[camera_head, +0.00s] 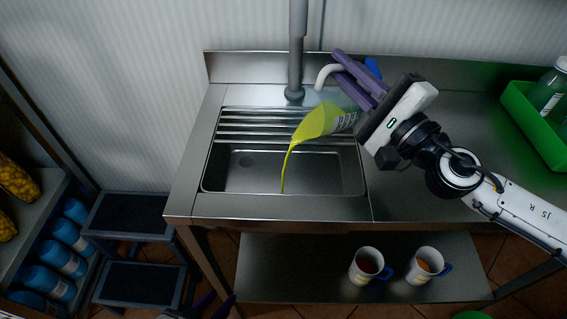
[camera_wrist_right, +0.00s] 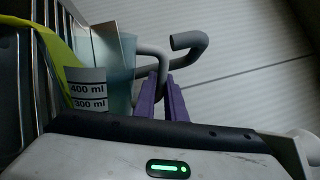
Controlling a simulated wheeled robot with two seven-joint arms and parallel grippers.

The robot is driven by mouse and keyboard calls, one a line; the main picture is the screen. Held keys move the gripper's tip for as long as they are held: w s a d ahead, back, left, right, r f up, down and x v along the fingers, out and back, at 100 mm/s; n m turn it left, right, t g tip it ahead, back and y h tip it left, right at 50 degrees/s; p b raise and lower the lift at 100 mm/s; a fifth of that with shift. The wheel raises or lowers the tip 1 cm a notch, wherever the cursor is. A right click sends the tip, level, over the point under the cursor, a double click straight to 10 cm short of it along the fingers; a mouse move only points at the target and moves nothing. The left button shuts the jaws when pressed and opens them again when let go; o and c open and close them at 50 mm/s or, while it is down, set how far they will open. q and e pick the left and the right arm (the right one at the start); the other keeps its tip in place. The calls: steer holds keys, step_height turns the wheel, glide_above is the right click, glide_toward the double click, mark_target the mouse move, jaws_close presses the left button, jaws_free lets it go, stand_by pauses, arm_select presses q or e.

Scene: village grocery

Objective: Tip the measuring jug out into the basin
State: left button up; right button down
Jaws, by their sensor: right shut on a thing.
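The measuring jug (camera_head: 346,118) is clear with printed marks, tilted with its mouth to the left over the right part of the basin. Yellow liquid (camera_head: 291,153) runs from its mouth in a thin stream down into the steel basin (camera_head: 225,178). The wrist view shows the jug (camera_wrist_right: 122,75) with 400 ml and 300 ml marks. My right gripper (camera_head: 342,62) has purple fingers shut on the jug at its pale curved handle (camera_head: 324,74); the fingers partly hide it. My left gripper (camera_head: 212,304) shows only as purple tips at the bottom edge; its opening is unclear.
A grey tap pipe (camera_head: 295,55) stands behind the basin. A green crate (camera_head: 530,122) with jars is on the right counter. Two mugs (camera_head: 368,266) (camera_head: 427,265) stand on the lower shelf. A step stool (camera_head: 128,215) and stocked shelves are at left.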

mark_target(323, 78)
steer(key=shift+s+a, duration=0.25)
steer(key=shift+a, duration=0.05)
steer(key=shift+s+a+n, duration=0.45)
steer(key=shift+a+n, duration=0.05)
steer(key=shift+s+a+y, duration=0.2)
steer(key=shift+a+y, duration=0.05)
steer(key=shift+y, duration=0.05)
steer(key=shift+s+a+n, duration=0.15)
steer(key=shift+s+n, duration=0.05)
steer(key=shift+n, duration=0.3)
steer(key=shift+s+a+f+n+g+y+p, duration=0.15)
steer(key=shift+s+a+n+g+p, duration=0.1)
steer(key=shift+a+n+p, duration=0.2)
steer(key=shift+s+a+n+g+y+p, duration=0.15)
steer(key=shift+s+a+n+g+p, duration=0.15)
steer(key=shift+n, duration=0.25)
steer(key=shift+s+a+r+n+p, duration=0.25)
steer(key=shift+s+a+n+p, duration=0.1)
steer(key=shift+n+p, duration=0.35)
